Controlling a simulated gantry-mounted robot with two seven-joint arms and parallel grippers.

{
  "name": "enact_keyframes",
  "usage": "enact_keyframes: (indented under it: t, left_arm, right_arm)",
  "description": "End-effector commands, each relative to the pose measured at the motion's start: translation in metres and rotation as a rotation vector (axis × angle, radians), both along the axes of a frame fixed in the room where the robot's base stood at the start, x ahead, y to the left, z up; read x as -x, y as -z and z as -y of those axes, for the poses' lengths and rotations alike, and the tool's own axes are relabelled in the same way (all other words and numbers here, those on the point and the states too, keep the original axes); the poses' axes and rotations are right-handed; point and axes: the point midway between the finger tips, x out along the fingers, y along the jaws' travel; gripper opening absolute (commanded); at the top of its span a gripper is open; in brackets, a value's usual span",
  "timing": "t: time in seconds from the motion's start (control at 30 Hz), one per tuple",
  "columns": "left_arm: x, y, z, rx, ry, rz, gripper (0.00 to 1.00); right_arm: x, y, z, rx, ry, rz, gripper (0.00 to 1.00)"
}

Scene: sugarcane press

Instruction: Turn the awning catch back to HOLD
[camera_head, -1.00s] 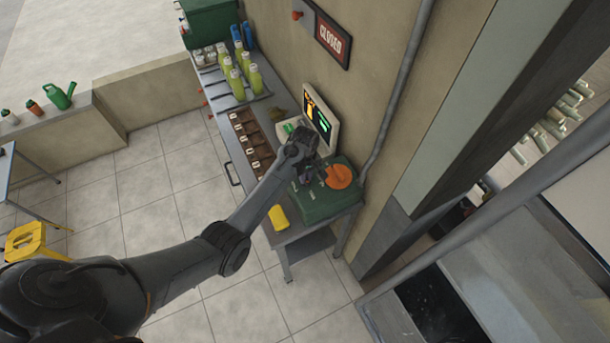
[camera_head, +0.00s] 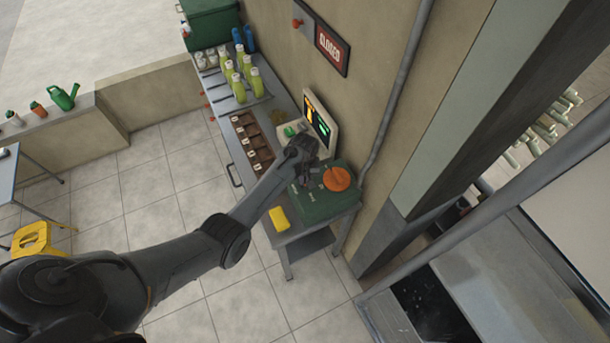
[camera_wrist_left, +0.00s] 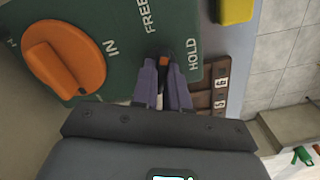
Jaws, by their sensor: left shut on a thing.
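The green box (camera_head: 318,207) stands at the near end of the wall counter. It also fills the upper left of the left wrist view (camera_wrist_left: 112,18), with the words FREE, IN and HOLD. The awning catch (camera_wrist_left: 164,59) is a small dark lever with an orange tip, beside the word HOLD. My left gripper (camera_wrist_left: 164,80) is shut on it, its two fingers partly hiding it. In the head view my left gripper (camera_head: 308,176) is over the box's left side, and the catch is too small to make out. My right gripper is not in view.
An orange knob (camera_wrist_left: 63,54) sits on the box near the catch. A yellow block (camera_head: 279,218) lies beside the box. A screen (camera_head: 320,122), a brown divided tray (camera_head: 251,143) and several yellow-green bottles (camera_head: 247,70) are farther along the counter.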

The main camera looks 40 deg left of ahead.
Motion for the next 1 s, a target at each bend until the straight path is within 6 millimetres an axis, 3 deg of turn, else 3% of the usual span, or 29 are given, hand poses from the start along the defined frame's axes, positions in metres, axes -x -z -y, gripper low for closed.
enact_keyframes:
  t: [0.4,1.0]
  left_arm:
    - [0.0,-0.002,-0.001,0.0,0.397,-0.001,0.0]
    - [0.0,-0.001,-0.001,-0.002,0.935,0.0,0.0]
  right_arm:
    - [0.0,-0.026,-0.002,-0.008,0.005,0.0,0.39]
    - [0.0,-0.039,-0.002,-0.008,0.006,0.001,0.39]
